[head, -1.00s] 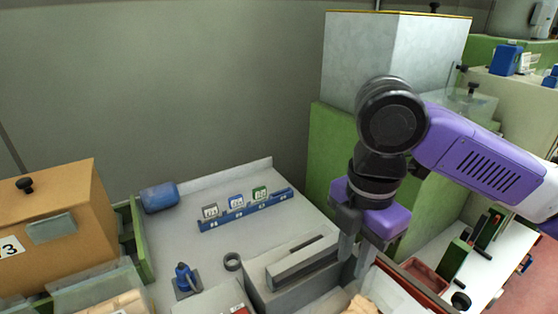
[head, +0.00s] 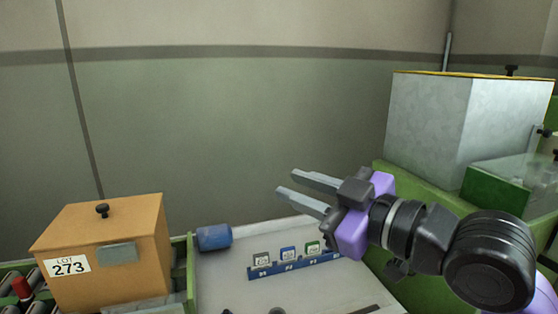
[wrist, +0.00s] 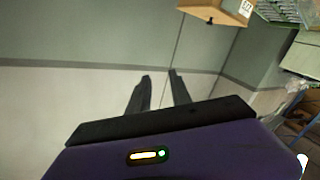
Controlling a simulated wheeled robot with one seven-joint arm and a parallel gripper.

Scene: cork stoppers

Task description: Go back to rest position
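My gripper (head: 287,183) is purple and black with two grey fingers. In the head view it is raised in front of the wall, over the back of the work surface, with its fingers pointing left. The fingers are apart with nothing between them. In the wrist view my gripper (wrist: 159,75) shows both dark fingers with a gap between them and the bare wall behind.
A tan box (head: 105,250) labelled LOT 273 stands at left. A blue cylinder (head: 214,237) and a blue rack (head: 295,265) with small tags are on the pale work surface (head: 235,290). A large grey box (head: 440,125) stands right. The wall ahead is bare.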

